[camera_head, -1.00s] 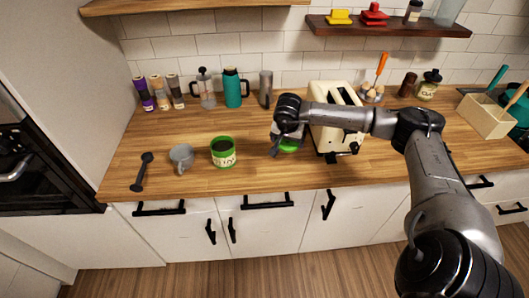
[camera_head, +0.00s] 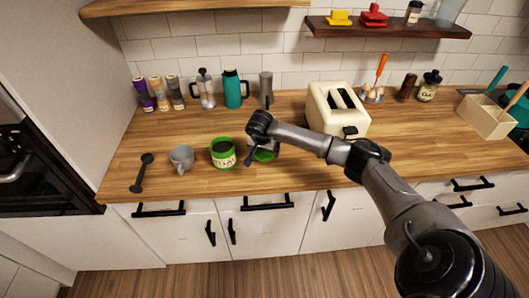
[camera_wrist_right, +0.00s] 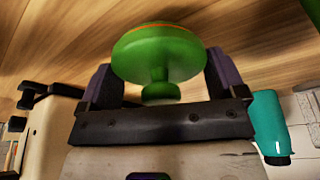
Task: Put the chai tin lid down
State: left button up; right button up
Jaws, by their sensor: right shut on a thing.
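The green chai tin lid (camera_head: 265,156) is held by its knob in my right gripper (camera_head: 263,149), just right of the chai tin. In the right wrist view the lid (camera_wrist_right: 160,52) shows as a round green disc with its knob between the two fingers of the gripper (camera_wrist_right: 160,88). The wooden counter is beyond it; I cannot tell whether the lid touches the counter. The green chai tin (camera_head: 223,160) stands upright and uncovered, with dark contents and a pale label. My left gripper is not in view.
A grey mug (camera_head: 181,158) and a dark scoop (camera_head: 143,172) are left of the tin. The cream toaster (camera_head: 338,108) stands to the right. A teal flask (camera_head: 233,90) and a French press (camera_head: 207,90) stand behind. The counter in front of the toaster is clear.

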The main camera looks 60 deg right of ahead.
jog(key=shift+f, duration=0.8)
jog(key=shift+f, duration=0.15)
jog(key=o, duration=0.6)
